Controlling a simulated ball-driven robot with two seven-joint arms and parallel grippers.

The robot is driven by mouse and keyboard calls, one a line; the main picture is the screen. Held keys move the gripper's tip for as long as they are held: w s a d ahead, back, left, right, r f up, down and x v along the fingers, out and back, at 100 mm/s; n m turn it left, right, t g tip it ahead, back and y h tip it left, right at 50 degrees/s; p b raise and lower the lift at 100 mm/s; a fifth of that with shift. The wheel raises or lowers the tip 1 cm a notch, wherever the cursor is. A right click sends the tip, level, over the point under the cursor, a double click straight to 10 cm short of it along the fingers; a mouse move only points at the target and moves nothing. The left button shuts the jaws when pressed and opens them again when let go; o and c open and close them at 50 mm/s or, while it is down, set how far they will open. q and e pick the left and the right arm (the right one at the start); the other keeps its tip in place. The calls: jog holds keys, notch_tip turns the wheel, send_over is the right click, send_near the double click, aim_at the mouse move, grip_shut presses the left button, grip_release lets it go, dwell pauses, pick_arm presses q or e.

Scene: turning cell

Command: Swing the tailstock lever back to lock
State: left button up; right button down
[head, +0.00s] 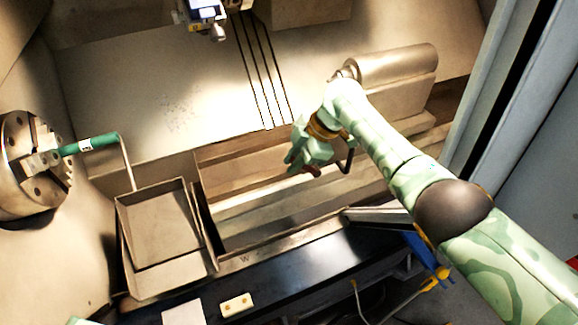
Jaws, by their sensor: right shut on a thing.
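The tailstock (395,68), a grey metal body with a rounded barrel, stands at the upper right on the lathe bed. The tailstock lever (348,164) is a dark bent rod below it, partly hidden by my right arm. My right gripper (303,168) is at the lever's free end, in front of and below the tailstock. It is shut on the lever's end, which the fingers mostly cover. My left gripper is not in view; only a small mint-green piece shows at the bottom left edge.
The chuck (30,165) is at the far left, with a green bar (92,144) beside its jaws. A metal tray (160,225) stands at the front left. The bed rails (250,195) are clear. A cream block (236,305) lies on the front ledge. The machine frame borders the right.

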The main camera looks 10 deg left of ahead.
jog(key=shift+w+d+r+g+y+b, duration=0.3)
jog(key=shift+d+g+y+b, duration=0.1)
jog(key=shift+y, duration=0.2)
jog(key=c, duration=1.3)
grip_release()
jog(key=shift+c, duration=0.2)
jog(key=p+v, duration=0.7)
jog(key=v, duration=0.5)
